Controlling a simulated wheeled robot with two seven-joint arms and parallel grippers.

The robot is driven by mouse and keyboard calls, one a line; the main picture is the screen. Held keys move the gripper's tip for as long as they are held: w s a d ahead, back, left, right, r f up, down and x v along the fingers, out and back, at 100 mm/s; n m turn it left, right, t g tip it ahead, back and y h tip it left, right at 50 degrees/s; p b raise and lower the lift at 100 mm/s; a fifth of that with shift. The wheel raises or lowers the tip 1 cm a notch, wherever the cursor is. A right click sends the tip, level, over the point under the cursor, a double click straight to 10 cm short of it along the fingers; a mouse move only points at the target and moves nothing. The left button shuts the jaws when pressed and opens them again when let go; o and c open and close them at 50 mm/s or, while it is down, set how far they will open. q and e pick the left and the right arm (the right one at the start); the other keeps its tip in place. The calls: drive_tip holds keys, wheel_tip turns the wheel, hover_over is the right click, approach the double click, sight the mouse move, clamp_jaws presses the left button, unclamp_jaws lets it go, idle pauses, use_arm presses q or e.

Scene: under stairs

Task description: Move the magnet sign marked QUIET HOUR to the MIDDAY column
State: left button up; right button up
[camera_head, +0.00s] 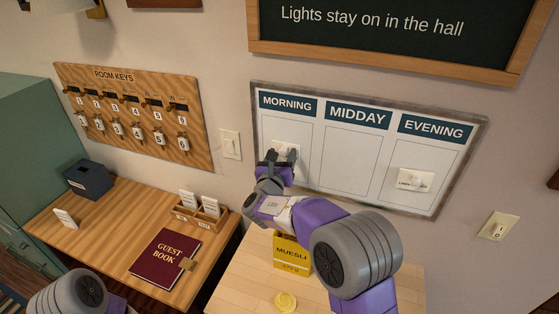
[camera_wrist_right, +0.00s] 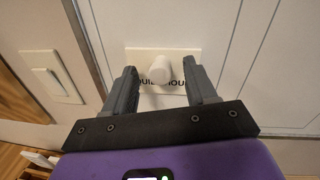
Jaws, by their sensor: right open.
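The magnet sign QUIET HOUR (camera_wrist_right: 180,56) is a white plate with a white knob on the whiteboard, in the MORNING column (camera_head: 289,126). In the head view it shows only partly behind my right gripper (camera_head: 279,160). In the right wrist view my right gripper (camera_wrist_right: 164,85) is open, its fingers on either side of the knob and hiding part of the lettering. I cannot tell whether they touch it. The MIDDAY column (camera_head: 351,160) is empty. My left gripper is not in view; only part of my left arm shows at the lower left.
Another sign with a knob (camera_head: 414,181) is in the EVENING column. A light switch (camera_head: 231,145) is left of the board, another switch (camera_head: 497,226) right of it. A muesli box (camera_head: 291,256) stands on the pale table (camera_head: 240,285) below. A guest book (camera_head: 165,259) lies on the desk.

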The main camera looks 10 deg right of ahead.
drive_tip(key=shift+s+r, duration=0.1)
drive_tip(key=shift+s, duration=0.05)
drive_tip(key=shift+c, duration=0.4)
clamp_jaws()
